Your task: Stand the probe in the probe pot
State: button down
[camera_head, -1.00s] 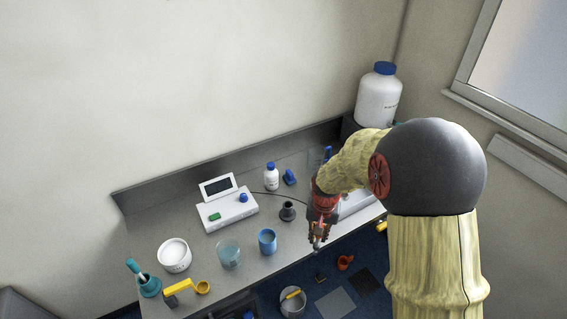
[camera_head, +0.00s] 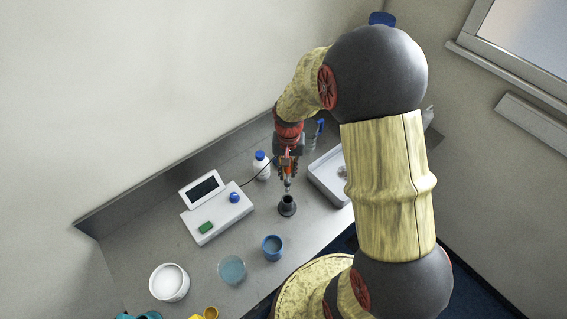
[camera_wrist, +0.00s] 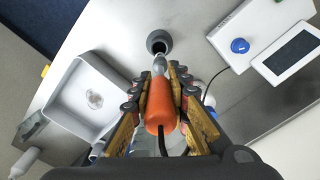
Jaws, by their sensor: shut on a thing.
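The probe has an orange handle (camera_wrist: 160,102), a grey tip and a black cable. My gripper (camera_wrist: 159,84) is shut on the handle, with one finger on each side. In the head view my gripper (camera_head: 287,176) points down and the probe's grey tip (camera_head: 287,187) shows just above the probe pot. The probe pot (camera_head: 287,207) is a small dark grey holder with a round opening and a wider foot, upright on the bench. In the wrist view the pot's open mouth (camera_wrist: 158,41) lies just beyond the tip; I cannot tell whether they touch.
A white meter (camera_head: 217,213) with a screen stands left of the pot. A white bottle (camera_head: 261,166) stands behind, a blue cup (camera_head: 272,247) in front. A pale tray (camera_wrist: 62,115) is to the right in the head view. Bare bench lies between meter and cup.

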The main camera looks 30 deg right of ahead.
aim_at(288, 190)
jog(key=shift+s+r, duration=0.1)
jog(key=shift+s, duration=0.1)
jog(key=shift+w, duration=0.1)
jog(key=shift+f, duration=0.25)
jog(key=shift+f+b, duration=0.4)
jog(key=shift+b, duration=0.05)
jog(key=shift+f+b, duration=3.6)
jog(key=shift+f, duration=1.75)
jog(key=shift+f+b, duration=0.4)
jog(key=shift+f, duration=0.2)
jog(key=c, duration=1.6)
grip_release()
